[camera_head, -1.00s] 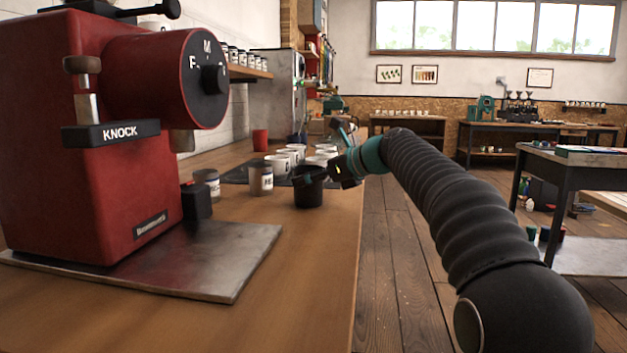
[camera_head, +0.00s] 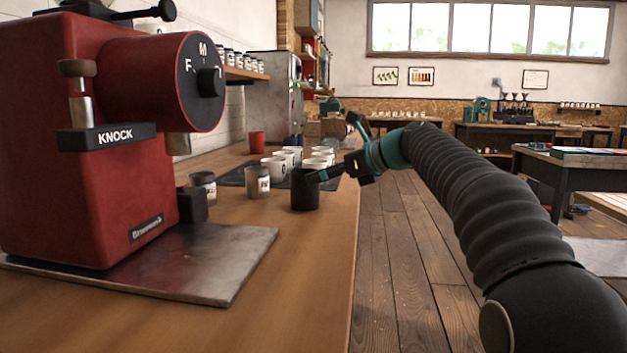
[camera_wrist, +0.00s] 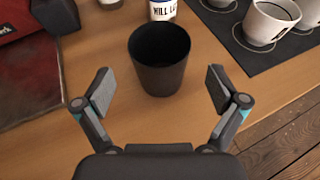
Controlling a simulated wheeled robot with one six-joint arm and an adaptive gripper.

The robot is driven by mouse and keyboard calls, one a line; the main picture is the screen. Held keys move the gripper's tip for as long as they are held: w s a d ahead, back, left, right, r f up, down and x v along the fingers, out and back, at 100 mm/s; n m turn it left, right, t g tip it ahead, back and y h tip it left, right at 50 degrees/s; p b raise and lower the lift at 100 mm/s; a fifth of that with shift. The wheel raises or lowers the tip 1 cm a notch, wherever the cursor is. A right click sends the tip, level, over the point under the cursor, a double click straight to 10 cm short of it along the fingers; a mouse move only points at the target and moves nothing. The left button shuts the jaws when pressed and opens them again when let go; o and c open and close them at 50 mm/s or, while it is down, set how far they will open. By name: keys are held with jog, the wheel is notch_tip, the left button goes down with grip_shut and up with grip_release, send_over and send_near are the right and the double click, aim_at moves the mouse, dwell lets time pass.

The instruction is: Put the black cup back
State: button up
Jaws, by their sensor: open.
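The black cup (camera_head: 304,190) stands upright on the wooden counter, near its right edge. In the wrist view the black cup (camera_wrist: 160,72) is between and slightly beyond the tips of my open gripper (camera_wrist: 160,88), with a gap on each side.
A red grinder (camera_head: 80,170) stands at the left on a metal plate (camera_head: 215,265). Labelled jars (camera_head: 257,182) stand left of the cup. Several white cups (camera_head: 273,168) stand on a dark mat (camera_head: 232,178) behind. A red cup (camera_head: 257,142) is farther back.

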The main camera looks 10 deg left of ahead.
jog(key=v, duration=0.7)
jog(key=s+d+f+n+h, duration=0.4)
jog(key=s+d+f+n, duration=0.3)
jog(key=s+f, duration=0.3)
jog(key=s+d+f+n+h, duration=0.4)
jog(key=s+d+f+n, duration=0.3)
jog(key=s, duration=0.7)
jog(key=s+d+f+n+t+h, duration=0.1)
jog(key=s+d+f+n+h, duration=0.3)
jog(key=s+d+f+n, duration=0.3)
jog(key=s+d+f, duration=0.3)
jog(key=s+f, duration=0.2)
jog(key=s, duration=0.1)
jog(key=shift+f+n+h, duration=0.3)
jog(key=shift+n+h, duration=0.1)
